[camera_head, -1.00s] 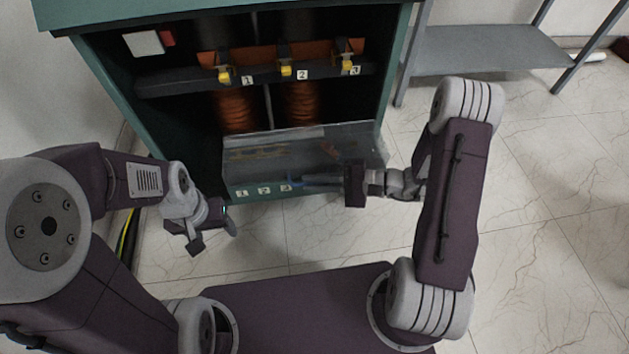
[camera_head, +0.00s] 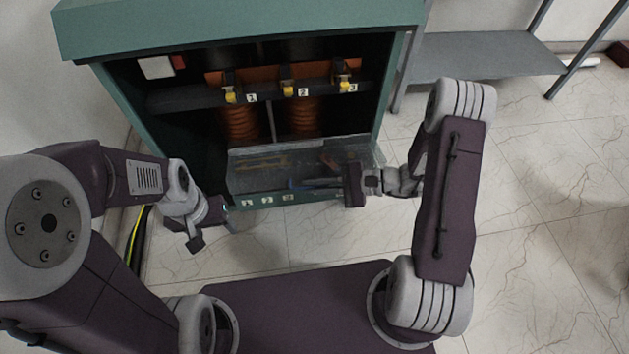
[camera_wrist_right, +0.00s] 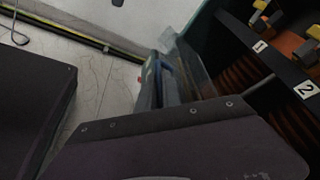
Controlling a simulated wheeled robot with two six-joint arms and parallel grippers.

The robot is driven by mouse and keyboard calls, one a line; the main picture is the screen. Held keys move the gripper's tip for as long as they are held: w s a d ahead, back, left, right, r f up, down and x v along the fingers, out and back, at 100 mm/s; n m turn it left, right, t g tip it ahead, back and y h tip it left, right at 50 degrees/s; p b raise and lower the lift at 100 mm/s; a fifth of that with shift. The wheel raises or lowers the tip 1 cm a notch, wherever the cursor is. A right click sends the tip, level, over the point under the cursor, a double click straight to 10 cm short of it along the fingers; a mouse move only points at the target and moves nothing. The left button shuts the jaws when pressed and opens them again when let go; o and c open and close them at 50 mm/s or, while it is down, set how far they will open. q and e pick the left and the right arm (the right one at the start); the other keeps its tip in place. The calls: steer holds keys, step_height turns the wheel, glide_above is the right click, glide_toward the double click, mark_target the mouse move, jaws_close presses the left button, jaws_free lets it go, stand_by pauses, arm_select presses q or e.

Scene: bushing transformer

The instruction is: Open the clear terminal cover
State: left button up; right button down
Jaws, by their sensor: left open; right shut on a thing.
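The clear terminal cover (camera_head: 250,167) is a see-through panel across the lower front of the open green cabinet (camera_head: 240,25), below the numbered terminals. Its upper edge stands across the lower opening, and a numbered row shows along its bottom. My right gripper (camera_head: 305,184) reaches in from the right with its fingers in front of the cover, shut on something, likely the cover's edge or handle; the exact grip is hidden. In the right wrist view its fingers (camera_wrist_right: 167,80) show beside a clear panel edge. My left gripper (camera_head: 215,228) is open and empty, left of the cover.
Yellow-tipped terminals (camera_head: 288,89) with number labels and orange coils (camera_head: 303,118) sit inside the cabinet. A grey shelf (camera_head: 490,55) stands right of it. A yellow-green cable (camera_head: 138,235) lies at the left. The tiled floor at right is clear.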

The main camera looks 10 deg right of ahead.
steer(key=shift+m+g, duration=0.4)
steer(key=shift+m, duration=0.2)
steer(key=r+p, duration=0.3)
steer(key=r, duration=0.1)
steer(key=shift+w+p, duration=0.3)
steer(key=shift+p, duration=0.05)
arm_select(q)
step_height(320, 180, up, 8)
steer(key=p, duration=0.2)
arm_select(e)
steer(key=shift+w+r, duration=0.35)
steer(key=shift+r, duration=0.3)
steer(key=shift+w+r, duration=0.35)
steer(key=shift+r, duration=0.25)
steer(key=c, duration=1.5)
jaws_free()
arm_select(q)
step_height(320, 180, up, 3)
steer(key=p, duration=0.3)
steer(key=shift+f, duration=0.1)
arm_select(e)
steer(key=v, duration=0.9)
